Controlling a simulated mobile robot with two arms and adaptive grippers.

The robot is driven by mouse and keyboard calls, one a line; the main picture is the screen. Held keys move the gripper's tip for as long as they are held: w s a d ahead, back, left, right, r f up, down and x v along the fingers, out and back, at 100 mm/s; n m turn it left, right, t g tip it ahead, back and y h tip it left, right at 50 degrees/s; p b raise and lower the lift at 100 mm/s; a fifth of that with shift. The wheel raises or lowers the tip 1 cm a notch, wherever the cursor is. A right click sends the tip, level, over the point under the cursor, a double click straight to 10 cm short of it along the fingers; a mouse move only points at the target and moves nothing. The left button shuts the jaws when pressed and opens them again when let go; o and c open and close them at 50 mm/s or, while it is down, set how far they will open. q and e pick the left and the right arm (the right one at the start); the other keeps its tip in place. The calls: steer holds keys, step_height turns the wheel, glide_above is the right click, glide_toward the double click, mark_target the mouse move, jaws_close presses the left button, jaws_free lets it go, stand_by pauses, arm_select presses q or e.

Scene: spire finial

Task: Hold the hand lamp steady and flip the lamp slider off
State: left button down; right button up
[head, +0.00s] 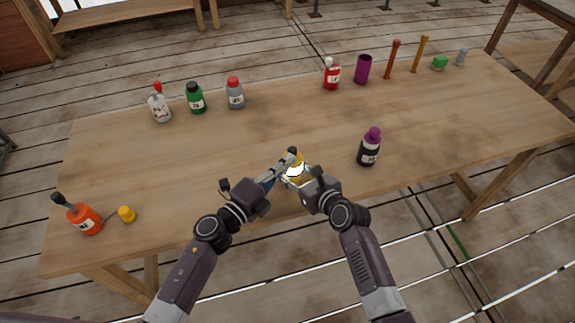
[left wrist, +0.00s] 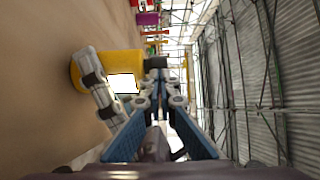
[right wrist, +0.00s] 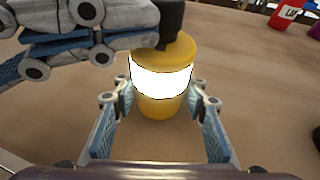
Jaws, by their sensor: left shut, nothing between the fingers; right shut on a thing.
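The hand lamp (head: 296,168) is yellow, with a bright white glowing band. It stands upright near the table's front edge. My right gripper (right wrist: 160,104) is shut around the lamp's lower body, one finger on each side, as the right wrist view shows. My left gripper (head: 290,155) is shut and empty, with its fingers reaching across the lamp's top from the left. The lamp (left wrist: 92,72) also shows beside the left fingers in the left wrist view. The slider cannot be made out.
The wooden table (head: 180,165) has free room around the lamp. A black bottle with a purple cap (head: 369,148) stands to the right. An orange bottle (head: 84,217) and a small yellow piece (head: 127,214) are at the left. Several bottles and sticks line the far side.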

arm_select(q)
steer(key=shift+w+a, duration=0.25)
steer(key=shift+w, duration=0.45)
arm_select(e)
steer(key=shift+a, duration=0.1)
steer(key=shift+s, duration=0.1)
steer(key=shift+f, duration=0.1)
arm_select(q)
steer(key=s+d+v, duration=0.1)
steer(key=d+v, duration=0.1)
steer(key=v, duration=1.1)
steer(key=shift+s+d, duration=0.2)
steer(key=shift+s, duration=0.2)
